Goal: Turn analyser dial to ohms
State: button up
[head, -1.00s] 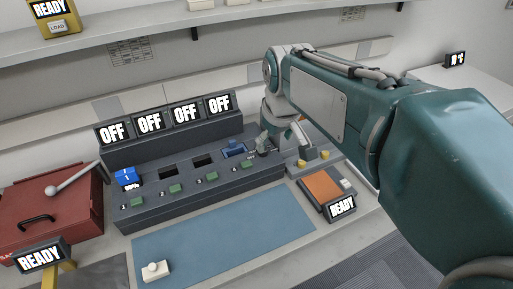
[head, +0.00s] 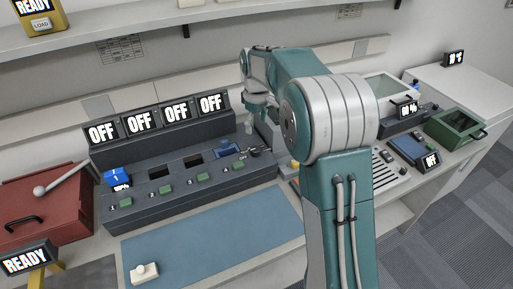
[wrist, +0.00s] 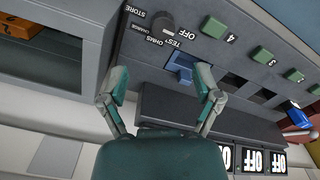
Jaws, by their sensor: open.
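The analyser dial (wrist: 168,20) is a dark round knob near the top of the wrist view, on the grey console (wrist: 210,100). Labels STORE, CHARGE, OHMS, TEST and OFF surround it, upside down in this view. Which label its pointer faces, I cannot tell. In the head view the dial sits at the console's right end, but it is too small to read. My gripper (wrist: 162,74) is open and empty, its fingers spread above the console. The dial lies beyond the fingertips, apart from them.
A blue block (wrist: 184,66) in a console slot shows between my fingers. Green buttons (wrist: 262,55) line the console. Several OFF screens (head: 138,121) stand behind it. A red box (head: 50,205) is at left. A blue mat (head: 205,235) lies in front, mostly clear.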

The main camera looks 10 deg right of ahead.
aim_at(255, 148)
jog(key=f, duration=0.8)
jog(key=shift+a+f, duration=0.25)
jog(key=shift+f, duration=0.15)
jog(key=shift+d+f, duration=0.1)
jog(key=shift+f, duration=0.45)
grip_shut()
